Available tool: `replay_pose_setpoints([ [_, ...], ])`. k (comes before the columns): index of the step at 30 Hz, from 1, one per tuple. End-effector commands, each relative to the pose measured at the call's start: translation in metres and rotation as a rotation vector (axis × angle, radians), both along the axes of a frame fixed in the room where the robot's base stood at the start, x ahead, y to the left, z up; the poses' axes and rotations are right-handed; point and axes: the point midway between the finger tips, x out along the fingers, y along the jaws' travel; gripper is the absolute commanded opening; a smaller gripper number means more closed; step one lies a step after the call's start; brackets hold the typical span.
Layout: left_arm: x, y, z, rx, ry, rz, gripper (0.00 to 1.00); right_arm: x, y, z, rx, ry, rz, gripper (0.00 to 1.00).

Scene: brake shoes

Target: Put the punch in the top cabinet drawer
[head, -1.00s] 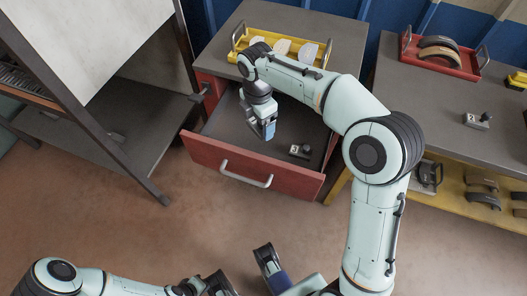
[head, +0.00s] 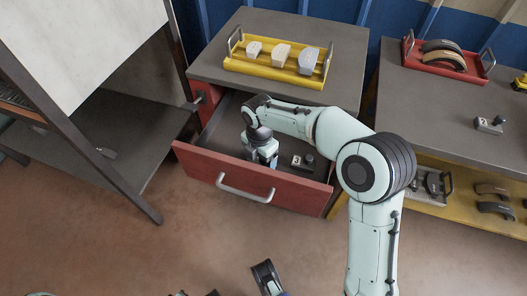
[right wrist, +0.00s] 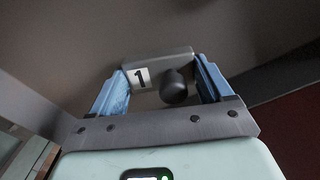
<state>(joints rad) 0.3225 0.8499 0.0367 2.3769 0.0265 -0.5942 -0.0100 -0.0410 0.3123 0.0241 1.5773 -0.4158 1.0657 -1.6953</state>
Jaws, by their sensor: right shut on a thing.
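My right gripper (head: 266,168) reaches down into the open top drawer (head: 245,187) of the red-fronted cabinet. In the right wrist view its blue fingers (right wrist: 160,92) are shut on a grey metal punch (right wrist: 183,64) with a white "1" label and a black knob. The held punch is mostly hidden by the gripper in the head view, and I cannot tell whether it touches the drawer floor. A similar block marked "3" (head: 302,163) with a dark knob lies in the drawer, right of my gripper. My left gripper is not clearly visible.
A yellow tray (head: 262,72) with several pale blocks stands on the cabinet top. On the right bench (head: 440,125) are a red tray (head: 447,67) with brake shoes and another punch-like block (head: 489,125). A dark-framed stand (head: 130,180) is at left.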

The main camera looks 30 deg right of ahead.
Motion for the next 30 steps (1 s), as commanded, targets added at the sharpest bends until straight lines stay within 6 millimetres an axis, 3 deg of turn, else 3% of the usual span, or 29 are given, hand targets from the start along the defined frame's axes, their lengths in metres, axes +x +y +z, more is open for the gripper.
replay_pose_setpoints([
  [7, 0.006, 0.006, -0.011, 0.012, -0.012, 0.011, 0.0, 0.027, -0.032, -0.001, -0.002, -0.003, -0.006, 0.31],
  [12, -0.007, 0.007, -0.022, 0.009, 0.032, 0.011, 0.0, 0.025, -0.029, -0.011, 0.0, -0.002, -0.001, 0.31],
  [24, -0.008, 0.007, -0.022, 0.009, 0.036, 0.012, 0.0, 0.024, -0.029, -0.015, -0.001, -0.001, -0.002, 0.31],
  [25, -0.008, 0.007, -0.022, 0.009, 0.036, 0.012, 0.0, 0.024, -0.029, -0.015, -0.001, 0.0, -0.002, 0.89],
  [26, -0.008, 0.007, -0.022, 0.009, 0.035, 0.011, 0.0, 0.024, -0.029, -0.015, -0.001, 0.0, -0.002, 0.99],
  [30, -0.008, 0.007, -0.022, 0.009, 0.035, 0.011, 0.0, 0.024, -0.029, -0.014, -0.001, 0.0, -0.002, 1.0],
])
